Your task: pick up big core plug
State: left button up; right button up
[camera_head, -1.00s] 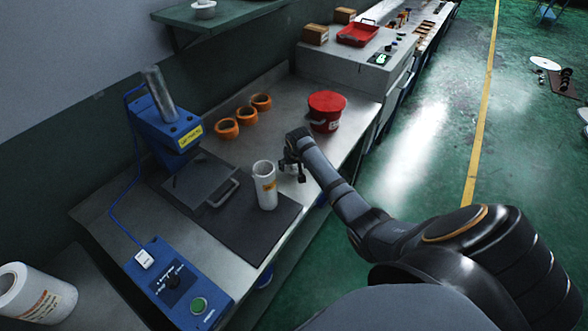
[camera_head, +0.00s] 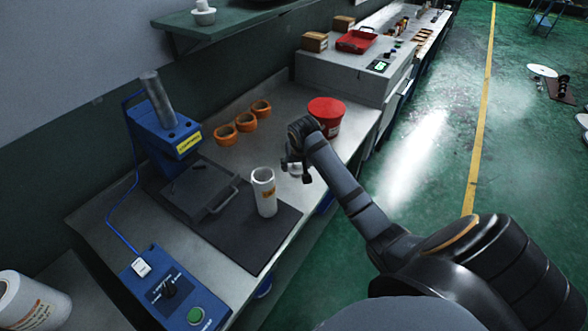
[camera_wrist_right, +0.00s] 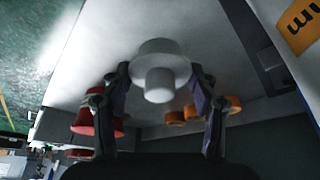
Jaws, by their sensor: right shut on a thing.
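The big core plug (camera_wrist_right: 160,68) is a white stepped piece with a wide round flange and a narrower stub. In the right wrist view it sits between the two fingers of my right gripper (camera_wrist_right: 161,92), which is shut on it. In the head view my right gripper (camera_head: 298,170) is over the steel bench, right of the white film roll and in front of the red bucket. Only a small pale part of the plug shows there, mostly hidden by the gripper. My left gripper is not in view.
A white film roll (camera_head: 264,192) stands upright on the dark mat (camera_head: 237,246). A red bucket (camera_head: 327,116) is behind the gripper, and several orange rings (camera_head: 246,122) lie farther left. A blue press (camera_head: 160,135) and a blue control box (camera_head: 172,290) are at left.

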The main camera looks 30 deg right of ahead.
jog(key=s+a+r, duration=0.3)
jog(key=s, duration=0.5)
jog(key=shift+r+b, duration=0.3)
jog(key=shift+b, duration=0.05)
jog(key=shift+a, duration=0.1)
